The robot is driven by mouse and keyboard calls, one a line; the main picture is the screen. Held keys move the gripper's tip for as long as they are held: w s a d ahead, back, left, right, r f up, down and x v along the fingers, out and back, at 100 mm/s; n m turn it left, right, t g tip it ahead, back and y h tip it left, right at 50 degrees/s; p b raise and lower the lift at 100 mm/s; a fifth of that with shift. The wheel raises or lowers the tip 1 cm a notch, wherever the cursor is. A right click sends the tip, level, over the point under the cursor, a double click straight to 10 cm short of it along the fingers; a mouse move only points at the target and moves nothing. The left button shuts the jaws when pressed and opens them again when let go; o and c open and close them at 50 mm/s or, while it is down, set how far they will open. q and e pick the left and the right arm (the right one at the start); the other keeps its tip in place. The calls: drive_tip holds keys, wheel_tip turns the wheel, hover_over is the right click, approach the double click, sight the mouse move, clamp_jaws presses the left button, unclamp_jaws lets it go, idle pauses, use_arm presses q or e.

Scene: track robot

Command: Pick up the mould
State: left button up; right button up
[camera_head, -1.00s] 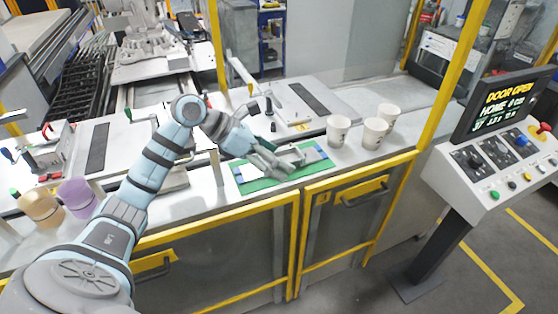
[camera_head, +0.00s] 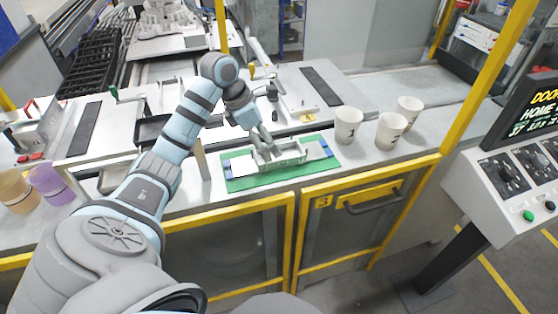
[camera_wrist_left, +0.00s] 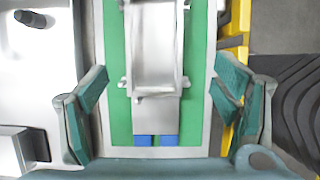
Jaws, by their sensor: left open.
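The mould (camera_head: 290,156) is a grey metal trough lying on a green mat (camera_head: 240,184) on the bench. In the left wrist view the mould (camera_wrist_left: 155,50) lies lengthwise, with a flat plate and two blue blocks at its near end. My left gripper (camera_head: 264,148) is over the mould's left half and hides part of it. In the wrist view my left gripper (camera_wrist_left: 162,108) is open, one finger on each side of the mat, with nothing between its fingertips gripped. Its height above the mould is hard to tell. My right gripper is not in view.
White numbered cups (camera_head: 348,125) stand right of the mat. Purple (camera_head: 50,184) and tan (camera_head: 16,190) cups stand at the far left. A yellow post (camera_head: 490,75) and a control panel (camera_head: 515,180) are at the right. A dark tray (camera_head: 152,130) lies behind my arm.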

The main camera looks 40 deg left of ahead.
sight(281, 157)
use_arm(q)
drive_tip(key=shift+w+d+f+b, duration=0.15)
drive_tip(key=shift+f+b, duration=0.15)
drive_tip(key=shift+f, duration=0.35)
drive_tip(key=w+f+b, duration=0.1)
drive_tip(key=f, duration=0.1)
drive_tip(key=w+d+f+b, duration=0.1)
drive_tip(key=w+f+b, duration=0.1)
drive_tip(key=shift+w+f, duration=0.2)
drive_tip(key=shift+f, duration=0.2)
drive_tip(key=shift+w, duration=0.2)
drive_tip(key=shift+s+r, duration=0.1)
drive_tip(key=shift+r, duration=0.05)
drive_tip(key=shift+s+r, duration=0.15)
drive_tip(key=shift+s, duration=0.1)
drive_tip(key=shift+c, duration=0.6)
drive_tip(key=shift+s+r, duration=0.1)
drive_tip(key=shift+s, duration=0.1)
drive_tip(key=c, duration=0.6)
drive_tip(key=shift+w+d, duration=0.1)
drive_tip(key=c, duration=1)
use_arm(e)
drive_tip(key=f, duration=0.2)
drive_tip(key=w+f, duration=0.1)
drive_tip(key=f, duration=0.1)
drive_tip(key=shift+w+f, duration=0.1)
use_arm(q)
drive_tip(key=shift+c, duration=0.2)
